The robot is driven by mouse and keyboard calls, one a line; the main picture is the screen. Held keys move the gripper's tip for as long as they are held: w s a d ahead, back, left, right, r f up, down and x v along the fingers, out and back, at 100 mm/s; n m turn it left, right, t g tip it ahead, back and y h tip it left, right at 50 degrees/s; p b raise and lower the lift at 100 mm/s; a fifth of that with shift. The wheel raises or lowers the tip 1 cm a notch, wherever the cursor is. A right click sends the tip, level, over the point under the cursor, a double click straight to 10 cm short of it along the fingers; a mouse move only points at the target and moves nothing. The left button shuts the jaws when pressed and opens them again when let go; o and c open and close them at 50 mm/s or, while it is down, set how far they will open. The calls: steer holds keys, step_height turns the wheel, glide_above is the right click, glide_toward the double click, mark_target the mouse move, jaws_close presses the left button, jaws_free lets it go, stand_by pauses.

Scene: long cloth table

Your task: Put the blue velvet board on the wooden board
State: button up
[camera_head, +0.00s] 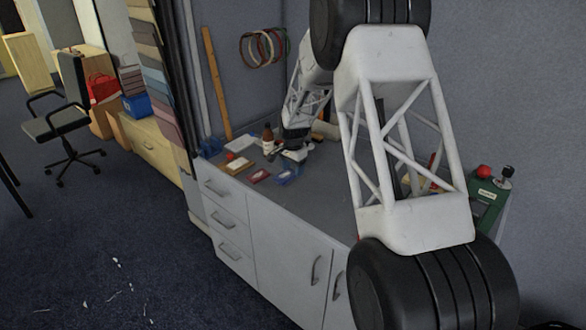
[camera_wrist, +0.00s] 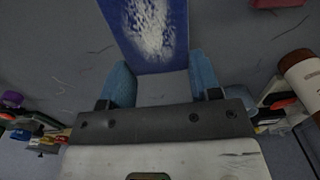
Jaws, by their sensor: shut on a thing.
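The blue velvet board (camera_wrist: 178,25), a blue panel with a white speckled patch, lies between the blue fingertips of my gripper (camera_wrist: 162,72) in the wrist view. My gripper is shut on its near end; its far end runs out of the top of the frame. In the head view the blue board (camera_head: 286,177) shows small below my gripper (camera_head: 294,155), over the grey worktop. Whether it touches the worktop is unclear. A small flat light-brown piece (camera_head: 238,167), which looks like the wooden board, lies to the left near the front edge.
A brown bottle (camera_head: 268,139) stands close behind my gripper; it also shows at right in the wrist view (camera_wrist: 302,72). A red item (camera_head: 259,177) lies between the two boards. A pale tray (camera_head: 240,143) is at back left. The worktop's front-right area is clear.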

steer(key=w+a, duration=0.2)
steer(key=w+a+r, duration=0.1)
steer(key=w+a, duration=0.2)
steer(key=w+a+r, duration=0.1)
steer(key=w+a, duration=0.2)
steer(key=shift+w+a, duration=0.2)
steer(key=shift+a, duration=0.05)
glide_toward(245, 159)
steer(key=d, duration=0.2)
steer(key=shift+a+f, duration=0.2)
steer(key=shift+a, duration=0.8)
steer(key=shift+f, duration=3.2)
steer(key=shift+f, duration=0.3)
steer(key=o, duration=1)
